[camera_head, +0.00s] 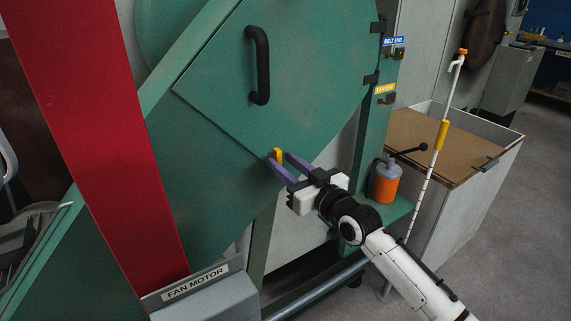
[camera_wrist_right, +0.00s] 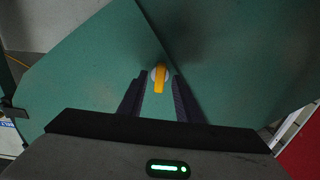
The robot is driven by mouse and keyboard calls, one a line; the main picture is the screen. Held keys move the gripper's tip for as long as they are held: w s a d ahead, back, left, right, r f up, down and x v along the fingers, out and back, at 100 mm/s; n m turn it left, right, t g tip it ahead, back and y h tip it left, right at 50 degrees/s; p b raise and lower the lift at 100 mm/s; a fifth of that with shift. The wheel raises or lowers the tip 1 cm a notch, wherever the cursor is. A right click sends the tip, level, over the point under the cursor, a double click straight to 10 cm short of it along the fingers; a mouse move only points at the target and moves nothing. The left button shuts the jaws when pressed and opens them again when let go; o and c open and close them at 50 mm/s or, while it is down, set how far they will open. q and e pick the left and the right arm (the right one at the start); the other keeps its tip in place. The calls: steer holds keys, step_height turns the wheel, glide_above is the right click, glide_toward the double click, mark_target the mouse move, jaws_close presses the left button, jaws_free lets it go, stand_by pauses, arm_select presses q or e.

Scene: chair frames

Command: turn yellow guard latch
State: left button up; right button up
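The yellow latch (camera_head: 277,156) sits at the lower edge of the green guard door (camera_head: 300,85). In the right wrist view the yellow latch (camera_wrist_right: 160,78) is a short lever on a round pale base, between and just beyond my fingertips. My right gripper (camera_head: 279,161) has its purple fingers spread, one on each side of the latch. In the wrist view the right gripper (camera_wrist_right: 160,82) shows a gap on both sides of the lever. Whether a finger touches it cannot be told. My left gripper is not in view.
A black handle (camera_head: 258,65) stands out from the guard door above the latch. A red beam (camera_head: 95,130) crosses the left side. An orange and grey bottle (camera_head: 385,182) stands right of my gripper, near a wooden-topped bin (camera_head: 425,150) and a white pole (camera_head: 425,180).

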steer(key=v, duration=1)
steer(key=shift+s, duration=0.2)
steer(key=s+d+f+m+g+h, duration=0.1)
steer(key=s+d+f+g+h, duration=0.1)
steer(key=s+f, duration=1.3)
steer(key=s+d+f+m+g+h, duration=0.2)
steer(key=s+d+f+g+h, duration=0.1)
steer(key=s+f, duration=1.3)
steer(key=shift+s+d+f+m+g+h, duration=0.2)
steer(key=shift+s+f+m+g+h, duration=0.1)
steer(key=shift+f+g+h, duration=0.65)
